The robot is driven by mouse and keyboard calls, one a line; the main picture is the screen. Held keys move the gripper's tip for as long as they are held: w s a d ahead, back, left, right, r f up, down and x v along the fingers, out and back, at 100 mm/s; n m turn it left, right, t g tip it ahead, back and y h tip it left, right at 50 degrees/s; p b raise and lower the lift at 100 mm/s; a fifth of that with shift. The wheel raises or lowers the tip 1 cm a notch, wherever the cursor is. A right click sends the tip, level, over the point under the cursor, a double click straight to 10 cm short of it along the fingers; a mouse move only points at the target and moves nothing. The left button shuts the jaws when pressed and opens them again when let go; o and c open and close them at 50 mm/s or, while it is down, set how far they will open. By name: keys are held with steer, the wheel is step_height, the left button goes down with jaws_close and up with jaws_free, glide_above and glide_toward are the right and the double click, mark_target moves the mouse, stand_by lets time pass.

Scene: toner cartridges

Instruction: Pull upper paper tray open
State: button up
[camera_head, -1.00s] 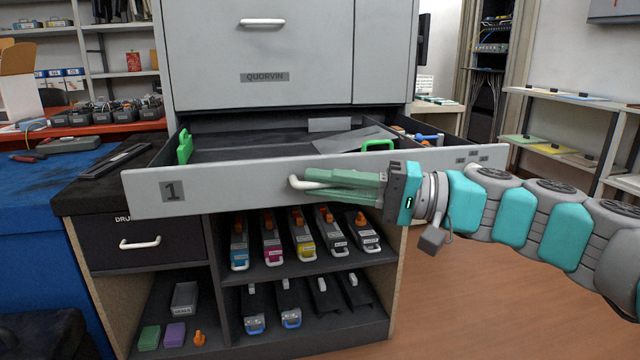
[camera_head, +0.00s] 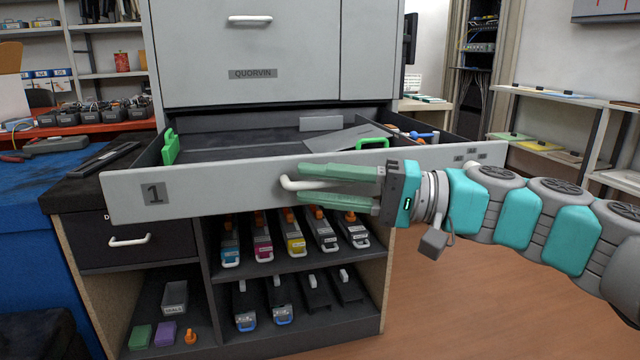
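The upper paper tray (camera_head: 220,188), marked 1, stands pulled out from the grey printer, its inside visible from above. Its front panel carries a pale bar handle (camera_head: 287,183). My gripper (camera_head: 299,184) reaches in from the right at the handle. Its green fingers are spread apart, one above and one below the bar, with a visible gap between them. Part of the handle is hidden behind the fingers. Inside the tray are a green guide (camera_head: 170,147) at left, another green piece (camera_head: 372,142) at right, and a loose grey sheet (camera_head: 345,138).
The printer body (camera_head: 250,50) rises behind the tray. Below are a dark drawer (camera_head: 90,245) and shelves with several toner cartridges (camera_head: 262,240). A blue-topped table (camera_head: 25,190) stands at left. Open wooden floor (camera_head: 450,290) lies at right, with a shelf rack (camera_head: 560,100) beyond.

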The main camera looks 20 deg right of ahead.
steer(key=shift+o, duration=0.3)
steer(key=shift+d, duration=0.1)
steer(key=shift+s+d, duration=0.1)
steer(key=shift+d, duration=0.05)
steer(key=v, duration=0.7)
steer(key=shift+s+d, duration=0.1)
steer(key=shift+d, duration=0.05)
